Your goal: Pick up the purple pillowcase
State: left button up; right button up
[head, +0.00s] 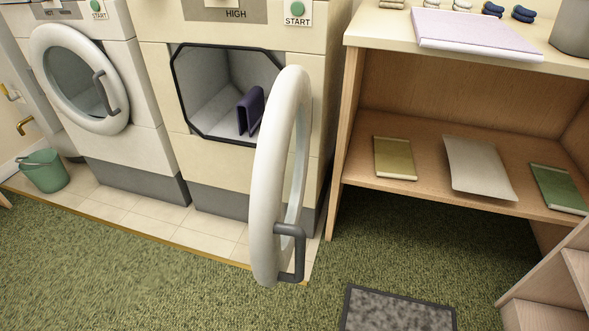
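A dark purple folded cloth (250,111), which looks like the purple pillowcase, stands upright inside the open dryer drum (208,80), near the right side of its opening. The dryer's round white door (266,190) is swung open toward me, with a dark grey handle (291,252) low on it. The door stands just right of the opening and in front of the machine's right side. A flat pale lilac item (477,33) lies on top of the wooden shelf unit. Neither of my grippers is in view.
A second machine (88,150) at left has its round door shut. The wooden shelf (425,178) at right holds several flat folded items. A green bucket (44,171) stands at far left.

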aim_at(250, 109)
jog(key=i+j, duration=0.25)
jog(key=j, duration=0.2)
jog(key=i+j+z, duration=0.1)
jog(key=j, duration=0.3)
jog(key=i+j+z, duration=0.1)
jog(key=i+j, duration=0.45)
jog(key=j, duration=0.35)
jog(key=i+j+z, duration=0.1)
jog(key=j, duration=0.4)
jog(key=i+j, duration=0.25)
jog(key=j, duration=0.2)
jog(key=i+j+z, duration=0.1)
jog(key=j, duration=0.4)
jog(key=i+j, duration=0.25)
jog(key=j, duration=0.2)
jog(key=z, duration=0.05)
